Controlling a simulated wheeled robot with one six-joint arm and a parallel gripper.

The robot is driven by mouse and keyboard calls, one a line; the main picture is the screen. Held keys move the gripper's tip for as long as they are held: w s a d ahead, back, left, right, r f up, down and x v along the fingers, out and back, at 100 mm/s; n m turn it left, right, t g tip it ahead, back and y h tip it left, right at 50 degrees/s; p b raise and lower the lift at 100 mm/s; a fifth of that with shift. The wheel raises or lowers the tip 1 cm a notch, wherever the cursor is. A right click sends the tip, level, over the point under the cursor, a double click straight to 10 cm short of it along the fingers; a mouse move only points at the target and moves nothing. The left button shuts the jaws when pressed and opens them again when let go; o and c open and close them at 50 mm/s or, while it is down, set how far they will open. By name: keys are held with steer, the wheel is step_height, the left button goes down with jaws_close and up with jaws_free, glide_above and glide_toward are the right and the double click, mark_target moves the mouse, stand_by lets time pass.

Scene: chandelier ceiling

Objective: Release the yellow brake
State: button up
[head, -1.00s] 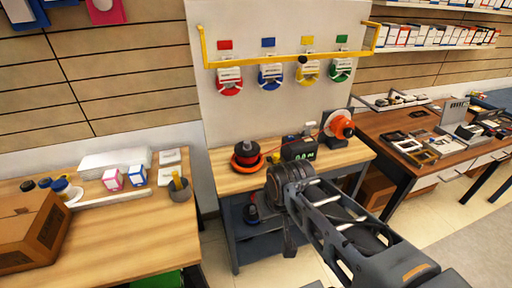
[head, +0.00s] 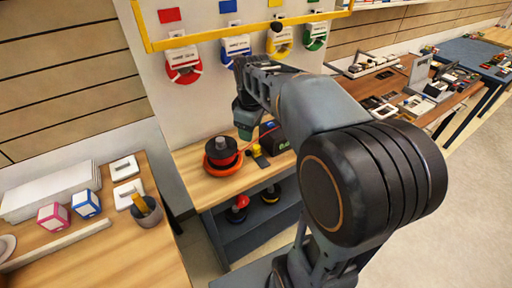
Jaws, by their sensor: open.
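A yellow unit (head: 280,41) with a white label hangs on the pale wall board, with a small dark piece at its top. It is third in a row, between a blue unit (head: 237,46) and a green unit (head: 316,37). A red unit (head: 184,64) hangs at the left end. My gripper (head: 241,68) is at the far end of my arm, just below the blue unit in the picture and left of the yellow one. It is open, seen small and partly against my own dark wrist. I cannot tell whether it touches anything.
A yellow rail (head: 240,33) runs across the board. The bench (head: 196,180) below bears an orange ring with a dark spool (head: 222,155) and a small yellow-and-black item (head: 260,156). Tables with boxes and parts stand left and right. My arm hides the bench's right side.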

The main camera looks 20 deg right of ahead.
mark_target(255, 147)
steer(key=w+d+f+n+g+b, duration=0.2)
steer(key=w+d+f+n, duration=0.35)
steer(key=w, duration=0.35)
steer(key=shift+n, duration=0.45)
step_height(255, 147, down, 12)
steer(key=shift+d+f, duration=0.15)
steer(key=shift+f, duration=0.1)
jaws_close()
